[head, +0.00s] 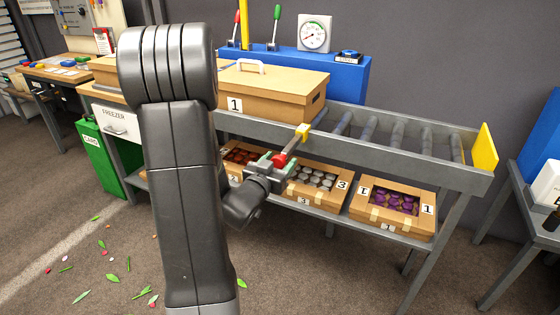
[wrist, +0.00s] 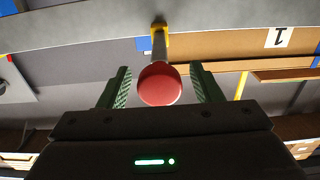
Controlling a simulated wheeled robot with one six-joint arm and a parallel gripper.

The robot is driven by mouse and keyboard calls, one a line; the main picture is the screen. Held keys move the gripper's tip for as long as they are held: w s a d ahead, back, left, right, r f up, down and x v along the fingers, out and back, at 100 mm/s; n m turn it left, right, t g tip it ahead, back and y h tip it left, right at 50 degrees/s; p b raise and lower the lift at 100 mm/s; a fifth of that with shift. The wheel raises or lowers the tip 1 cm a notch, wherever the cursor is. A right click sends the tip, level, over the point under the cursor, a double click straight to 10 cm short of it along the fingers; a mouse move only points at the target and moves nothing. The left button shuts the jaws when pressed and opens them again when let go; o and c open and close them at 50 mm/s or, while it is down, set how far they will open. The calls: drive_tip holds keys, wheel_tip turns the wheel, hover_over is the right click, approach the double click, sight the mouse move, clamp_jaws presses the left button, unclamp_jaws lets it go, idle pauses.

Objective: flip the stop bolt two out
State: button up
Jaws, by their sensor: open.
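A stop bolt with a red ball knob (head: 279,160), a metal rod and a yellow bracket (head: 303,131) sits on the front rail of the roller conveyor. The bolt's number does not show. My gripper (head: 273,164) is at the knob, below and in front of the rail. In the wrist view, the red knob (wrist: 159,84) lies between my gripper's two green-lined fingers (wrist: 160,88), with gaps at both sides. The fingers are open. The rod runs from the knob to the yellow bracket (wrist: 160,29).
A cardboard box (head: 275,92) marked 1 rests on the conveyor (head: 400,146), left of the bracket. Open boxes (head: 390,220) sit on the shelf below. A yellow end plate (head: 485,147) closes the right end. Rollers between are bare.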

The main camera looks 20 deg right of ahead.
drive_tip(key=v, duration=1.3)
drive_tip(key=shift+w+d, duration=0.1)
drive_tip(key=shift+d, duration=0.1)
drive_tip(key=x, duration=1.3)
drive_tip(key=shift+w+d, duration=0.3)
